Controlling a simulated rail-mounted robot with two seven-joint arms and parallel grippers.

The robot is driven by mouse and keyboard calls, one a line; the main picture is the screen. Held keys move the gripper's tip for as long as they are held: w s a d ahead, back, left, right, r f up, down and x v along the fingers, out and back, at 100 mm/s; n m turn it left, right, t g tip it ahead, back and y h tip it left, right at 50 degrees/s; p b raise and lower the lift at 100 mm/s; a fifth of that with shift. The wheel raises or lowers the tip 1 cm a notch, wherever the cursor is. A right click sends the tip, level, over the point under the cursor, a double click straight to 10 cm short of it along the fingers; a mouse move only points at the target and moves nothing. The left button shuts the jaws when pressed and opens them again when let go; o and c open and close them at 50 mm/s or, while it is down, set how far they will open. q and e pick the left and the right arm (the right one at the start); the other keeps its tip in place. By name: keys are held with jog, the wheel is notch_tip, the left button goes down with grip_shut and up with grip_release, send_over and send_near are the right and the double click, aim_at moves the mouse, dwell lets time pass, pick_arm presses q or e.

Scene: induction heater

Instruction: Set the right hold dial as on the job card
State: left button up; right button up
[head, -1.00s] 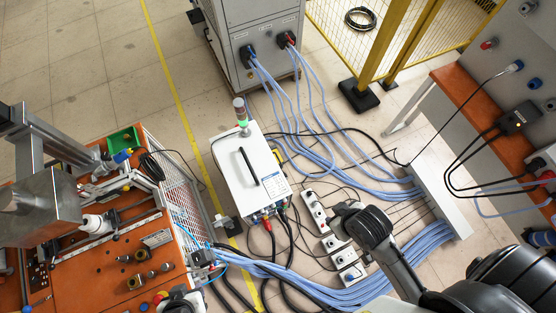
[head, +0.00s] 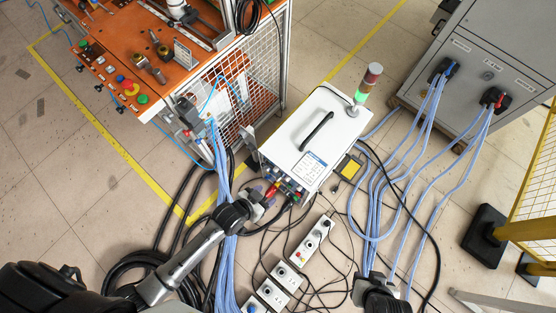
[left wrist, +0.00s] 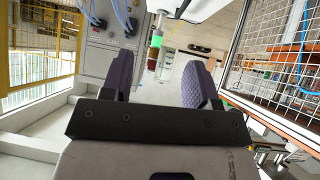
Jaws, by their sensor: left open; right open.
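The white induction heater box (head: 290,150) stands on the floor with a black handle (head: 317,131) on top. Its front panel (head: 285,190) carries connectors and cables; I cannot make out the hold dials there. A printed label (head: 313,163) is on its top, too small to read, and a small card (head: 183,53) stands on the orange bench. Which is the job card I cannot tell. My left gripper (head: 262,203) is close to the heater's front; its open, empty fingers show in the left wrist view (left wrist: 158,80). My right gripper (head: 370,280) is low in the head view, apart from the heater, its fingers barely visible.
The orange bench (head: 110,45) with buttons and a mesh side (head: 245,80) is at upper left. A grey cabinet (head: 490,60) stands at upper right. A stack light (head: 367,82) rises behind the heater.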

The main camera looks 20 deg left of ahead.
pick_arm(q)
jog(key=w+f+t+h+b, duration=0.1)
jog(key=w+f+t+b, duration=0.1)
jog(key=f+b, duration=0.9)
jog(key=w+f+t+b, duration=0.2)
jog(key=f+b, duration=0.5)
jog(key=f, duration=0.9)
jog(key=t+b, duration=0.4)
jog(key=b, duration=1.2)
send_near(279, 179)
jog(key=b+x, duration=0.5)
jog(key=x, duration=0.4)
jog(key=shift+a+f+b, duration=0.2)
jog(key=shift+f+b, duration=0.2)
jog(key=shift+f, duration=0.1)
jog(key=c, duration=0.9)
